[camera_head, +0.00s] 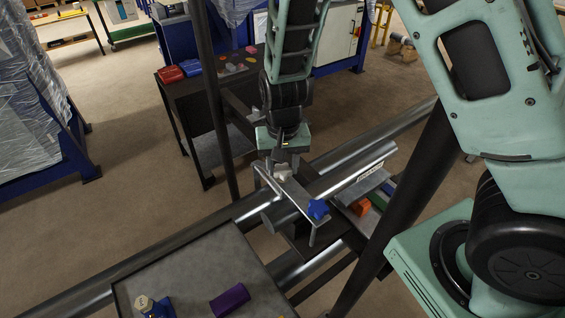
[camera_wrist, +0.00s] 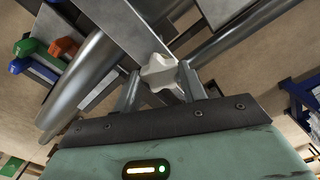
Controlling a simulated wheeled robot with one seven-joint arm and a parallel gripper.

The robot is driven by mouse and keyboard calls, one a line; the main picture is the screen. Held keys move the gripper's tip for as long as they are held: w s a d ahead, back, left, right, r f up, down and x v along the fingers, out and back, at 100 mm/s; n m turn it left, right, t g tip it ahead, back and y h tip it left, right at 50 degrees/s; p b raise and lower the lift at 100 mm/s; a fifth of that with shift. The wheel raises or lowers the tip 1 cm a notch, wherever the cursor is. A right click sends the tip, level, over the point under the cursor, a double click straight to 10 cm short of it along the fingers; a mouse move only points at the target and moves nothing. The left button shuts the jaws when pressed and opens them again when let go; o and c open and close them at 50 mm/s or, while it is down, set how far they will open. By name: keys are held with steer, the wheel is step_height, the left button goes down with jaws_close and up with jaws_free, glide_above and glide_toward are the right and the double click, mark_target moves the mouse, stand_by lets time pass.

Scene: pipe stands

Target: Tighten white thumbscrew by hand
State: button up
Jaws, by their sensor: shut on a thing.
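The white thumbscrew (camera_wrist: 161,73) is a star-shaped knob on a flat grey metal bar in the wrist view. In the head view the pale knob (camera_head: 282,171) shows small at the far end of the clamp bar (camera_head: 296,194), right below my gripper. My gripper (camera_wrist: 160,77) has one finger on each side of the knob and is shut on it; the exact contact is hard to see. In the head view my gripper (camera_head: 283,153) points down, its fingers small and dark. A blue thumbscrew (camera_head: 318,209) sits at the near end of the same bar.
A grey pipe (camera_head: 345,172) runs under the bar. Orange (camera_head: 361,207) and green (camera_head: 379,200) pieces lie just right. A dark upright post (camera_head: 211,90) stands left of my arm. A tray (camera_head: 190,262) with a purple block (camera_head: 230,299) is at the front.

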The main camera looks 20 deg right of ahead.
mark_target(283, 168)
steer(key=o, duration=0.7)
steer(key=shift+r+m, duration=0.1)
steer(key=shift+m, duration=0.6)
steer(key=shift+o, duration=1.3)
step_height(283, 168, up, 6)
steer(key=p, duration=0.5)
